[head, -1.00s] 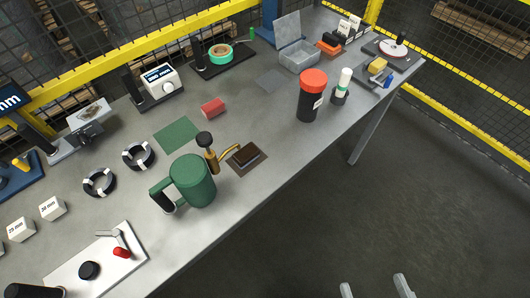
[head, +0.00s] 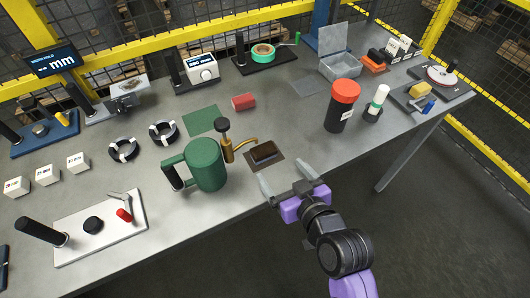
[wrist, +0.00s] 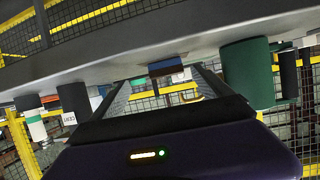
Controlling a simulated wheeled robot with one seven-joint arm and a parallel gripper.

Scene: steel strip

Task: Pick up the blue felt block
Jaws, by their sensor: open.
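A small block with a dark brown top (head: 264,152) lies on a brown mat near the front edge of the table. In the wrist view, which looks upside down, the block (wrist: 166,66) shows a blue band beside the brown and sits between my two fingers' lines, beyond their tips. No wholly blue block shows, so I take this as the felt block. My gripper (head: 285,177) is open and empty, just in front of the block at the table's front edge, apart from it.
A green mug (head: 206,163) and a brass-coloured pump with a black knob (head: 226,145) stand just left of the block. A red-capped black bottle (head: 341,108) stands to the right. Bare table lies between block and bottle.

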